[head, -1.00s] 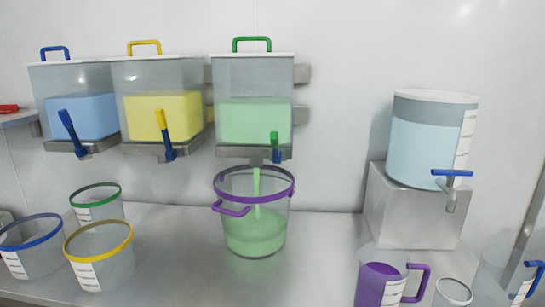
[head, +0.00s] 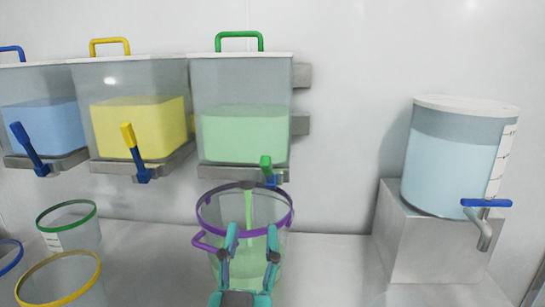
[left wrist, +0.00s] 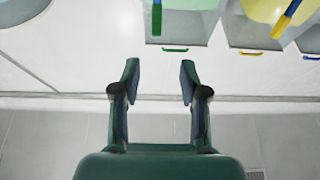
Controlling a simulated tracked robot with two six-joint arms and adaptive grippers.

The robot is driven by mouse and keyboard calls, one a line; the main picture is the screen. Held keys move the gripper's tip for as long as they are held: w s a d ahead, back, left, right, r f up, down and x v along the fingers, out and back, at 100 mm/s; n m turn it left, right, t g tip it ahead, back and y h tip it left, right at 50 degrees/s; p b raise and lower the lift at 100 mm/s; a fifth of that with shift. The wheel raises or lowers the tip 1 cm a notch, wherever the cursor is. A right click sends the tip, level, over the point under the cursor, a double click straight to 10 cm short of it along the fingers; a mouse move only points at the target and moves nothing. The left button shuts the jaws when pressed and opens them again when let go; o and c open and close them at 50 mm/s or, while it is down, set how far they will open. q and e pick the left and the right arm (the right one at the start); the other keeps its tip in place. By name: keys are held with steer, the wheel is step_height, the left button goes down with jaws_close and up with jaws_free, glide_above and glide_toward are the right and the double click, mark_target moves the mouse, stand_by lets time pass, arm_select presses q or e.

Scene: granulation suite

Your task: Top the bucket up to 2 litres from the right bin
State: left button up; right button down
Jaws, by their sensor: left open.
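The right bin (head: 241,136) hangs on the wall with a green handle and pale green contents. The bucket (head: 205,217), clear with a purple rim and side handle, stands under this tap with green liquid inside. My left gripper (head: 251,232) is in front of the bucket, open and empty, fingers upward, hiding part of the bucket and its level. The left wrist view shows its jaws (left wrist: 159,66) apart, with the green lever (left wrist: 156,18) beyond them. My right gripper is not in view.
The yellow bin (head: 140,124) and blue bin (head: 40,125) hang to the left. Green-rimmed (head: 70,232) and yellow-rimmed (head: 62,285) buckets stand at lower left. A water tank (head: 455,165) with a blue tap sits on a metal block at right. The bench right of the bucket looks clear.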

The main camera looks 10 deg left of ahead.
mark_target(265, 169)
arm_select(q)
steer(key=p+x, duration=0.1)
steer(key=x, duration=0.4)
steer(key=p+x, duration=0.1)
steer(key=x, duration=0.5)
steer(key=p+x, duration=0.2)
steer(key=x, duration=0.3)
steer(key=shift+w+d+r, duration=0.15)
steer(key=shift+w+d, duration=0.15)
jaws_close()
